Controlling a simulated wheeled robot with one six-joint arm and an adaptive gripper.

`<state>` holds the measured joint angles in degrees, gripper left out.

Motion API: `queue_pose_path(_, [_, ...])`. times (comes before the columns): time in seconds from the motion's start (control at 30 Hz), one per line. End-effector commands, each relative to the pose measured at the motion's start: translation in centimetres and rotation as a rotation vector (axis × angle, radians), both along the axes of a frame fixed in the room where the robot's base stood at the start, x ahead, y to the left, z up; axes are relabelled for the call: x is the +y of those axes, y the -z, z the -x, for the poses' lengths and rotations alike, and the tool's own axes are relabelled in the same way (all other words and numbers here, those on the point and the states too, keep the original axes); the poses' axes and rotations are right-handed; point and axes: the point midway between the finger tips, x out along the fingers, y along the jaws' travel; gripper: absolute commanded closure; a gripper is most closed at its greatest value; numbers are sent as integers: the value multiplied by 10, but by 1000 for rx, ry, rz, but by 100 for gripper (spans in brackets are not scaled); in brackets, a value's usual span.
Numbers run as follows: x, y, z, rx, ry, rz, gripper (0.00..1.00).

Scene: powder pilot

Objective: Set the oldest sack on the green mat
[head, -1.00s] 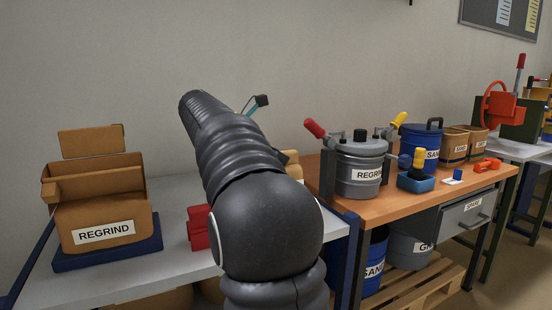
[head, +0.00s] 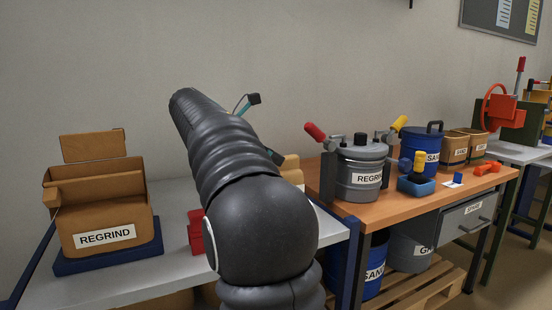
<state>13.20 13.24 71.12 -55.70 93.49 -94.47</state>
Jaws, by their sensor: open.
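I see no sack that I can make out for certain and no green mat in the head view. A tan thing (head: 291,168) shows partly behind my arm on the grey table; my arm covers most of it, so I cannot tell if it is a sack. My dark ribbed arm rises across the middle of the view and leans to the upper left.
An open REGRIND carton (head: 106,236) stands on a blue base (head: 108,261) on the grey table (head: 180,262), beside a red object (head: 195,231). The wooden bench (head: 390,207) holds a grey REGRIND drum (head: 362,170), a blue SAND drum (head: 422,150) and an orange tool (head: 487,168).

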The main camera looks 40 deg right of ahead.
Motion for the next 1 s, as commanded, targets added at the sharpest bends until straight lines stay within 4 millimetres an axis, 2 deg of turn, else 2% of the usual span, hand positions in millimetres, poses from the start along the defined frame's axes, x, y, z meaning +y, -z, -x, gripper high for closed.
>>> queue_pose_path(0.1, [21,-17,-6,-1,-3,0,48])
queue_pose_path(0.4, [64,-47,-16,-1,-2,-1,48])
queue_pose_path(0.67, [77,-55,-19,0,0,0,48])
queue_pose_path(0.87, [78,-55,-19,-1,1,-1,48])
queue_pose_path(1.0, [82,-51,-12,-53,-3,-18,48])
